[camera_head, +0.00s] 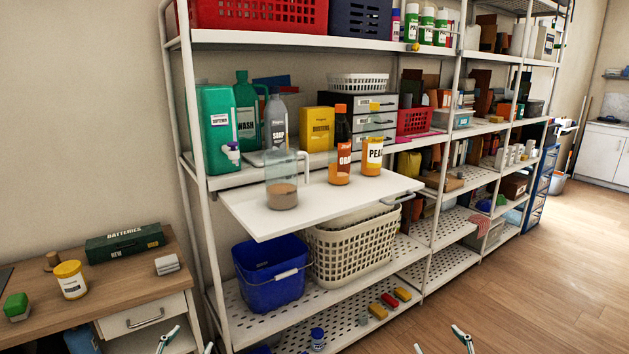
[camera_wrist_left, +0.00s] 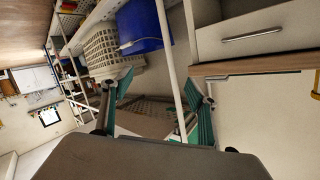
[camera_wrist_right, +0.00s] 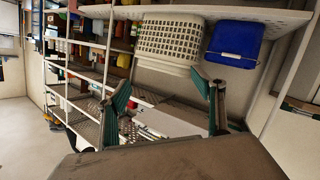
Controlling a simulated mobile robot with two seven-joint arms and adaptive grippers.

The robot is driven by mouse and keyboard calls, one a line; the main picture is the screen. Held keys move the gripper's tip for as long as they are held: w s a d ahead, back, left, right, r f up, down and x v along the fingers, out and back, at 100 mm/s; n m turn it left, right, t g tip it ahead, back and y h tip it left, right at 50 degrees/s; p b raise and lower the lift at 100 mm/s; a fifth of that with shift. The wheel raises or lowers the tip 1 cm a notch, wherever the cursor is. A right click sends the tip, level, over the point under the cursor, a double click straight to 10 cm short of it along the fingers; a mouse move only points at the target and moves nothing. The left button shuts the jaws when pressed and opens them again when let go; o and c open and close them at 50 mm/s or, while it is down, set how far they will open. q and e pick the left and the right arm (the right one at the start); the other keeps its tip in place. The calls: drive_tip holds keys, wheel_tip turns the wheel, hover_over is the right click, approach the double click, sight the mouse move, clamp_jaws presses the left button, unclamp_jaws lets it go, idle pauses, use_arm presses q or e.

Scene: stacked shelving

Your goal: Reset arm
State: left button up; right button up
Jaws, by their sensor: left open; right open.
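My left gripper (camera_head: 188,342) shows only its fingertips at the bottom edge of the head view. In the left wrist view the left gripper (camera_wrist_left: 160,108) has its two green-padded fingers wide apart with nothing between them. My right gripper (camera_head: 441,342) also shows only its fingertips at the bottom edge of the head view, right of the left one. In the right wrist view the right gripper (camera_wrist_right: 167,98) has its fingers spread and empty. Both grippers are in front of the shelving, low down, and appear to touch nothing.
A white pull-out board (camera_head: 260,218) juts from the shelving, bearing a pitcher (camera_head: 281,190), an orange bottle (camera_head: 339,150) and a jar (camera_head: 372,157). Below are a blue bucket (camera_head: 268,275) and a cream basket (camera_head: 352,248). A wooden desk (camera_head: 110,282) stands left. The floor (camera_head: 540,270) at right is clear.

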use_arm(q)
drive_tip(key=s+d+f+g, duration=0.1)
drive_tip(key=s+d+f, duration=0.3)
drive_tip(key=s, duration=0.6)
drive_tip(key=s+d+f+g+h, duration=0.1)
drive_tip(key=s+d+f, duration=0.3)
drive_tip(key=s, duration=0.6)
drive_tip(key=s+d+f+n+g+h, duration=0.1)
drive_tip(key=s+d+f, duration=0.3)
drive_tip(key=s, duration=0.6)
drive_tip(key=shift+s+f+g, duration=0.3)
drive_tip(key=shift+f+g, duration=0.1)
drive_tip(key=shift+g, duration=0.2)
use_arm(e)
drive_tip(key=s+a+f+g, duration=0.1)
drive_tip(key=s+a+f, duration=0.3)
drive_tip(key=s, duration=0.6)
drive_tip(key=s+a+f+g+y, duration=0.1)
drive_tip(key=s+a+f, duration=0.3)
drive_tip(key=s, duration=0.6)
drive_tip(key=s+a+f+m+g+y, duration=0.1)
drive_tip(key=s+a+f, duration=0.3)
drive_tip(key=s, duration=0.6)
drive_tip(key=shift+s+f+g, duration=0.3)
drive_tip(key=shift+f+g, duration=0.1)
drive_tip(key=shift+g, duration=0.2)
